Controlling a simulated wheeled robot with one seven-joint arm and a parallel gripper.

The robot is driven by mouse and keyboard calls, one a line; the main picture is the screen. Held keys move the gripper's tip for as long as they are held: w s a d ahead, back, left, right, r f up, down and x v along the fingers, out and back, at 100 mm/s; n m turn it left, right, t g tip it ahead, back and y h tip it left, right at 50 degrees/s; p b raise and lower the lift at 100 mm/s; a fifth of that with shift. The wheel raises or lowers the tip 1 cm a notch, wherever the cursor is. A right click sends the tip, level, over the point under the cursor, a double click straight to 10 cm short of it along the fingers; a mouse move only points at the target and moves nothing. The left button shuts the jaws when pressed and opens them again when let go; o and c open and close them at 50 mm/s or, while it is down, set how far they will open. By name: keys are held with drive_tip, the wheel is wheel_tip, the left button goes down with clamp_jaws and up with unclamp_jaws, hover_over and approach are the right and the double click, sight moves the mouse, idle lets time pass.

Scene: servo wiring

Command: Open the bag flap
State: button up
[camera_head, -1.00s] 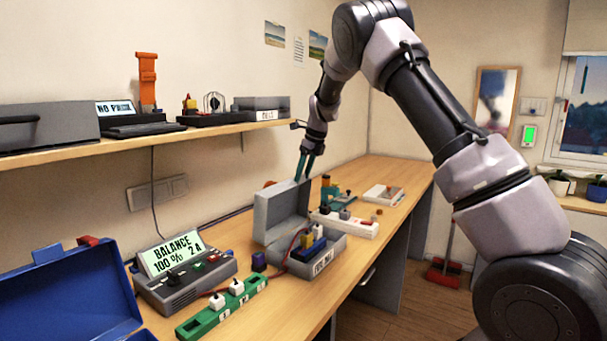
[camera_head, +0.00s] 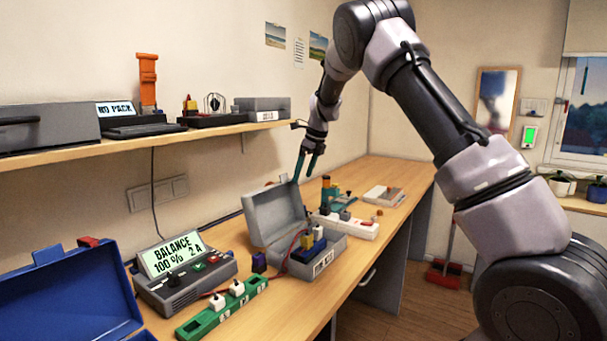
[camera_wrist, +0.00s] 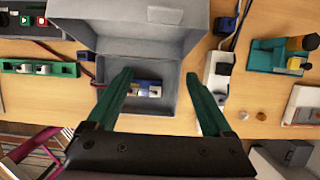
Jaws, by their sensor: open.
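The grey bag (camera_head: 337,253) stands on the workbench with its flap (camera_head: 274,216) raised and leaning back toward the wall. Blue and yellow items (camera_head: 313,246) show inside it. In the wrist view the open bag (camera_wrist: 172,72) lies beyond my fingers, with its flap (camera_wrist: 112,40) at the top of the picture. My gripper (camera_head: 305,170) is open, with green fingers pointing down at the flap's upper right corner. In the wrist view the gripper (camera_wrist: 160,76) has nothing between its fingertips. I cannot tell whether a finger touches the flap.
A green socket strip (camera_head: 222,309) and a balance charger (camera_head: 187,277) stand left of the bag. A blue case (camera_head: 70,295) is open at the front left. A white power strip (camera_head: 345,226) lies just right of the bag. A shelf (camera_head: 150,143) runs along the wall.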

drive_tip(key=v, duration=1)
drive_tip(key=shift+r, duration=0.3)
drive_tip(key=shift+d, duration=0.1)
drive_tip(key=s+d+r+n+t+y, duration=0.1)
drive_tip(key=s+d+r+n, duration=0.5)
drive_tip(key=s, duration=0.4)
drive_tip(key=s+d+r+n+t, duration=0.1)
drive_tip(key=s+d+r+n, duration=0.3)
drive_tip(key=s+d+r, duration=0.35)
drive_tip(key=s+d+f+n+t, duration=0.1)
drive_tip(key=s+f+n, duration=0.1)
drive_tip(key=s, duration=0.5)
drive_tip(key=s+d+f+n+t+h, duration=0.1)
drive_tip(key=s+d+f+n, duration=0.1)
drive_tip(key=s+n, duration=0.3)
drive_tip(key=s+d+f+n+h, duration=0.1)
drive_tip(key=s+n, duration=0.3)
drive_tip(key=s, duration=0.6)
drive_tip(key=shift+d+f+t, duration=0.4)
drive_tip(key=shift+d+f, duration=0.1)
drive_tip(key=shift+d, duration=0.25)
